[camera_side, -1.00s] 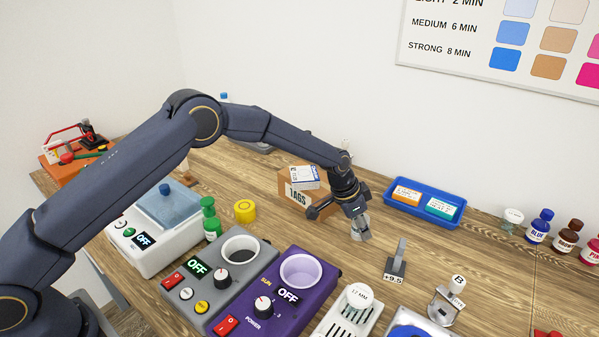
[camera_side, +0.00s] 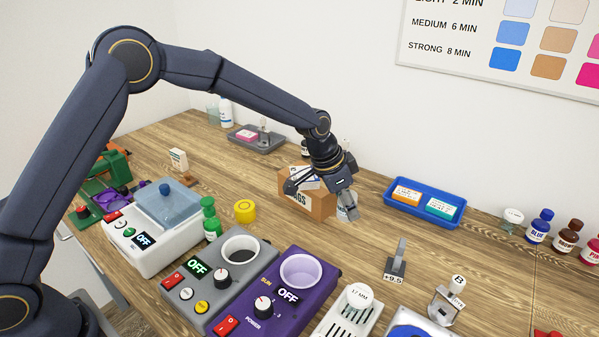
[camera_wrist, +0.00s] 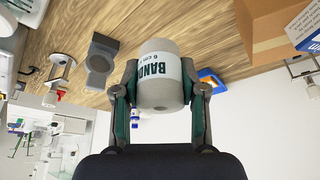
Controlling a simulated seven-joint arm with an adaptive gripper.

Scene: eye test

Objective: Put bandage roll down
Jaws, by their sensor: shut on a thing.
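The bandage roll (camera_wrist: 160,80) is a white and grey cylinder with "BAND" lettering. In the wrist view it sits between the two fingers of my gripper (camera_wrist: 160,88), which is shut on its sides. In the side view my gripper (camera_side: 344,198) points down just right of the cardboard TAGS box, and the roll (camera_side: 347,213) shows pale below the fingers, partly hidden by them. I cannot tell whether the roll's lower end touches the wooden table (camera_side: 330,240).
The TAGS box (camera_side: 318,207) stands close left of my gripper, with small boxes on top. A blue tray (camera_side: 425,214) with two labelled packs lies to the right. A grey post on a stand (camera_side: 397,264) is in front right. Purple (camera_side: 275,315) and grey warmers are nearer. Bare table lies between.

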